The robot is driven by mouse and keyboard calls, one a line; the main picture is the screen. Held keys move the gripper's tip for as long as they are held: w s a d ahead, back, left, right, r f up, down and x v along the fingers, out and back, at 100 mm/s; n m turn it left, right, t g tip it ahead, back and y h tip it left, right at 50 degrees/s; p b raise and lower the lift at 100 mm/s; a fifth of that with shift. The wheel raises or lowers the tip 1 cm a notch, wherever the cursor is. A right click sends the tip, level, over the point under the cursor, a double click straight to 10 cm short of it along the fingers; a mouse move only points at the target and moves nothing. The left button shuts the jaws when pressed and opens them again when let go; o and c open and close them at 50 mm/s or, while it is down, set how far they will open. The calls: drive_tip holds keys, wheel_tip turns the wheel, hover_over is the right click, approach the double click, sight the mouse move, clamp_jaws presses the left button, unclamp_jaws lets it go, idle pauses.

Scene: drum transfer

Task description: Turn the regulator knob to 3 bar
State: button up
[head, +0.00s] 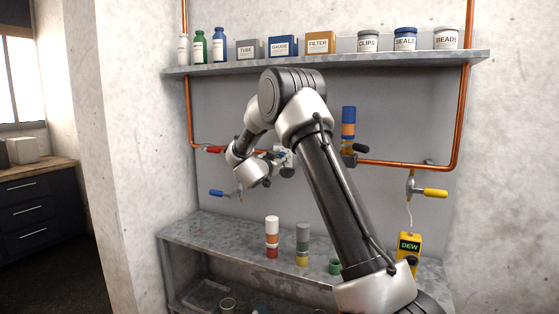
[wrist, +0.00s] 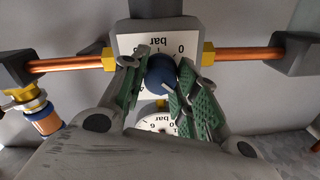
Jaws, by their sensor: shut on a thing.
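The regulator knob (wrist: 160,72) is blue and round and sits in front of a white scale plate (wrist: 138,44) marked "bar", upside down in the wrist view. A pale mark shows on the knob's lower edge, but I cannot read which number it points to. My gripper (wrist: 162,84) is shut on the knob, with a green ribbed pad on each side. A white gauge (wrist: 152,125) marked "bar" shows below the knob, partly hidden by my gripper; its needle is unreadable. In the head view my gripper (head: 284,158) is at the pipe, and the knob is hidden there.
A copper pipe (head: 408,164) runs along the wall, with a red-handled valve (head: 212,149) at left and a yellow-handled one (head: 434,193) at right. A blue and orange cylinder (head: 348,122) stands close right of my arm. A bench (head: 205,235) below holds several small items.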

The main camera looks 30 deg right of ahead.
drive_tip(key=shift+m, duration=0.4)
drive_tip(key=shift+f+m, duration=0.1)
drive_tip(key=shift+m, duration=3.9)
drive_tip(key=o, duration=1)
drive_tip(key=shift+a, duration=0.15)
drive_tip(key=v, duration=1.2)
drive_tip(key=shift+f, duration=0.15)
